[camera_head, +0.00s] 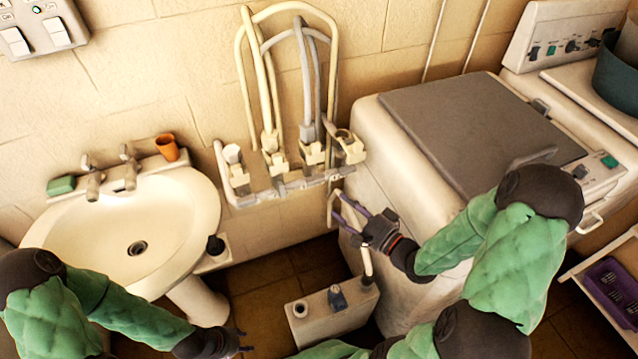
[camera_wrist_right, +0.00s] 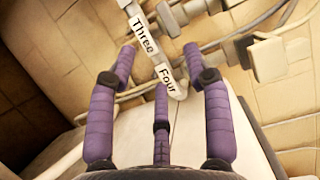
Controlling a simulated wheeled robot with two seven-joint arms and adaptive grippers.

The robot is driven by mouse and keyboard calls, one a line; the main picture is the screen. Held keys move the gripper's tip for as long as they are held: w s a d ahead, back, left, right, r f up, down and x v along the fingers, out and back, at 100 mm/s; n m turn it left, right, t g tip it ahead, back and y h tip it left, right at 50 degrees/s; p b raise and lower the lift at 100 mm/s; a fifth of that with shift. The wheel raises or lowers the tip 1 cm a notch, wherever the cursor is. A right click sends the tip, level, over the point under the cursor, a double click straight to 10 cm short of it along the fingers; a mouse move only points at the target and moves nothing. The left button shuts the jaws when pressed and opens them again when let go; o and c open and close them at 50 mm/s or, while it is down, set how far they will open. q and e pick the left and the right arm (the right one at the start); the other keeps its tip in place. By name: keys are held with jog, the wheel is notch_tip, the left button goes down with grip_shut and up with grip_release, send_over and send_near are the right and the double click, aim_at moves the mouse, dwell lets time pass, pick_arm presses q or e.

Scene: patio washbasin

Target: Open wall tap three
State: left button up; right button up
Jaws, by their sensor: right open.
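A row of wall taps (camera_head: 290,172) sits on a pipe rail below several hoses in the head view. In the right wrist view, a label strip reads "Three" (camera_wrist_right: 144,36) and "Four" (camera_wrist_right: 167,77). The strip lies ahead of and between my right gripper's purple fingers. My right gripper (camera_head: 347,213) is open and empty, below the right end of the tap row; it also shows in the wrist view (camera_wrist_right: 160,60). I cannot see it touching any tap. My left gripper (camera_head: 238,343) is low at the bottom edge, away from the taps, its fingers partly cut off.
A washbasin (camera_head: 75,240) with an orange cup (camera_head: 167,147) and green soap (camera_head: 61,186) stands at left. A washing machine (camera_head: 375,125) stands close to the right of the taps. Hoses (camera_head: 262,90) rise above the taps.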

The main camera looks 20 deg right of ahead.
aim_at(314, 177)
jog(key=b+x, duration=0.2)
jog(key=x, duration=0.8)
jog(key=shift+r+b, duration=0.35)
jog(key=shift+r, duration=0.25)
jog(key=shift+w+a, duration=0.1)
jog(key=shift+w, duration=0.05)
grip_shut()
